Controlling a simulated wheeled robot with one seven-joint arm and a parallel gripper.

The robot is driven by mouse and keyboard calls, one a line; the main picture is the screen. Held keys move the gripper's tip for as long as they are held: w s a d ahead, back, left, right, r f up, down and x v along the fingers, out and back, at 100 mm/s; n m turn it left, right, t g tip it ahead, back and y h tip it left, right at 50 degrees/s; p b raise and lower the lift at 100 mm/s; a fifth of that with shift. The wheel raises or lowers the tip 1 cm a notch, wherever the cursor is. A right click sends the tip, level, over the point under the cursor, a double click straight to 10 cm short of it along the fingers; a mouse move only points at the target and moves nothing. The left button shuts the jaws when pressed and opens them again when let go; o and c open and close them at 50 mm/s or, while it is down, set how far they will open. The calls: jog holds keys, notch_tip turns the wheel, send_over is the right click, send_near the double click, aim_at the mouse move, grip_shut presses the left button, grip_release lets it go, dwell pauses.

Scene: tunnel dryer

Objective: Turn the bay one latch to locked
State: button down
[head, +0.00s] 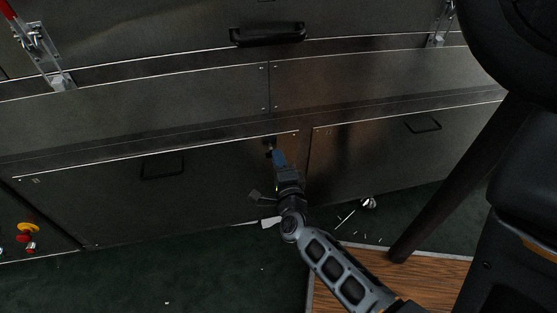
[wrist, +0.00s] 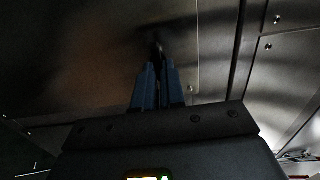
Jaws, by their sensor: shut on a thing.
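My gripper (head: 277,157) reaches the upper right corner of the lower left panel (head: 110,205), near the seam between the two lower panels. The latch (head: 269,142) is a small dark piece at the fingertips, mostly hidden by them. In the wrist view my gripper's blue fingers (wrist: 156,78) are close together on the dark latch (wrist: 157,48). The picture is too dark there to tell which way the latch is turned.
The lower panels carry black handles, one on the left panel (head: 162,166) and one on the right panel (head: 423,124). A larger handle (head: 267,34) is above. Red and yellow buttons (head: 27,233) are at the lower left. A dark slanted post (head: 460,180) stands to the right.

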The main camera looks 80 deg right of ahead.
jog(key=c, duration=1.2)
grip_release()
jog(key=p+v, duration=0.1)
jog(key=v, duration=0.6)
jog(key=shift+s+a, duration=0.15)
jog(key=shift+a, duration=0.2)
